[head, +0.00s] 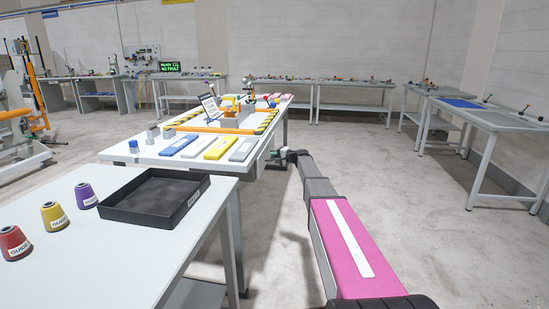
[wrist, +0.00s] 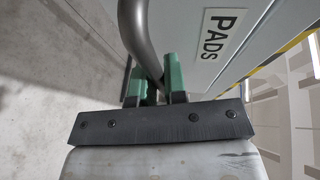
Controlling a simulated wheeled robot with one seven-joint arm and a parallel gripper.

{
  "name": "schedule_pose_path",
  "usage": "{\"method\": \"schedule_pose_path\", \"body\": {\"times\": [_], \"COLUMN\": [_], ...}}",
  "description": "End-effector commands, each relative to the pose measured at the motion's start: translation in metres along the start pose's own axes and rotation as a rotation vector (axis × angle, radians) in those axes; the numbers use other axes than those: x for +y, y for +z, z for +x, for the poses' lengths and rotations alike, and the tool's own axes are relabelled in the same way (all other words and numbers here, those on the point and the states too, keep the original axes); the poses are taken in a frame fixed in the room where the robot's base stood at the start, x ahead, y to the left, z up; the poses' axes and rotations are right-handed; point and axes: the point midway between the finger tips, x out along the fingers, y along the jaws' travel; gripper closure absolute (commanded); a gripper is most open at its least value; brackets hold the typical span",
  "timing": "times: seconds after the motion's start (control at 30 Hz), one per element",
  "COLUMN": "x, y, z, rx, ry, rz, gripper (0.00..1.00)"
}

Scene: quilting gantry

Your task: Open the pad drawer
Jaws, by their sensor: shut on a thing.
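The pad drawer front (wrist: 178,62) is pale grey and fills the upper middle of the wrist view, with a "PADS" label (wrist: 222,33) on it. Its handle (wrist: 141,38) is a dark grey curved bar that runs down between my fingers. My gripper (wrist: 155,82) has green fingers, one on each side of the handle, and is shut on it. In the head view my gripper (head: 277,158) is small, at the right side of the white gantry table (head: 130,156). The drawer is mostly hidden there, and I cannot tell how far it stands open.
A near white table (head: 90,260) holds a black tray (head: 150,220) and red, yellow and purple cones labelled "GUIDE". Several coloured flat pieces lie on the gantry table. Open concrete floor (head: 430,230) lies to the right of my arm. Benches line the far wall.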

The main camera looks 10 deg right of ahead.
Motion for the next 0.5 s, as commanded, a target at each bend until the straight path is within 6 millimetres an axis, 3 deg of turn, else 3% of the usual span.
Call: {"method": "schedule_pose_path", "body": {"times": [0.27,0.5], "x": [0.006,0.017], "y": [-0.01,-0.032], "z": [-0.025,-0.077], "rx": [0.0,0.0], "ry": [0.001,0.001], "rz": [0.0,0.0], "gripper": [1.0,1.0]}}
